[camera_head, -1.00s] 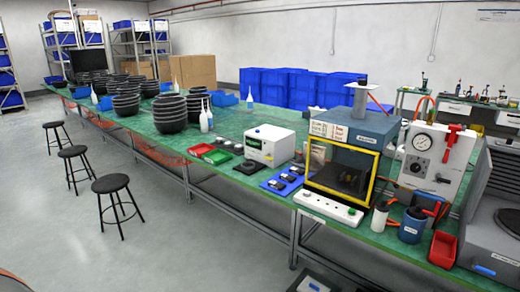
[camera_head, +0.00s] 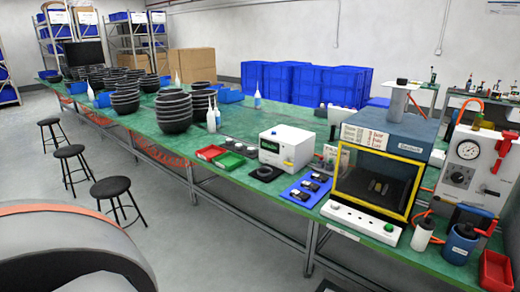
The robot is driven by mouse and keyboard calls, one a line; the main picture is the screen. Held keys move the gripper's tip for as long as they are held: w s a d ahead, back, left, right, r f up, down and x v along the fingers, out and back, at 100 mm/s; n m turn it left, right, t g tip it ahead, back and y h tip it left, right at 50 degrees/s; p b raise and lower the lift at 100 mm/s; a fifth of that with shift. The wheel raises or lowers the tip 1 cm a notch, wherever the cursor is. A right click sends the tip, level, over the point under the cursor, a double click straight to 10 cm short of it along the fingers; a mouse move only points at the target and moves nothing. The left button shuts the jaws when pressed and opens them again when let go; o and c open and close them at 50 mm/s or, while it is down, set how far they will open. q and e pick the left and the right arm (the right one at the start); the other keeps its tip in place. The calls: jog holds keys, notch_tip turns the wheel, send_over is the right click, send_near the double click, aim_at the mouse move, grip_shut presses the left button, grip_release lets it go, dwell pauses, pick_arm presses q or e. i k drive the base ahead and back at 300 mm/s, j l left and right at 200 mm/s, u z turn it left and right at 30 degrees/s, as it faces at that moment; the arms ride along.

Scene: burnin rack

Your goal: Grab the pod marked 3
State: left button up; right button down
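Several small dark pods (camera_head: 310,187) lie on a blue mat (camera_head: 290,196) on the green bench, right of centre. Their markings are too small to read, so I cannot tell which one is marked 3. A yellow-framed chamber (camera_head: 337,160) stands right of the mat. A few small items (camera_head: 378,186) sit inside its dark interior, and I cannot tell whether they are pods. Neither of my grippers is in view.
A white instrument (camera_head: 285,148) stands behind the mat, with a red tray (camera_head: 210,152) and a green tray to its left. A white strip (camera_head: 360,222) lies before the chamber. A gauge panel (camera_head: 468,170) and bottles stand right.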

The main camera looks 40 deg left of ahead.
aim_at(250, 151)
jog(key=j+z, duration=0.25)
jog(key=j, duration=0.75)
jog(key=j+z, duration=0.1)
jog(key=j, duration=1.85)
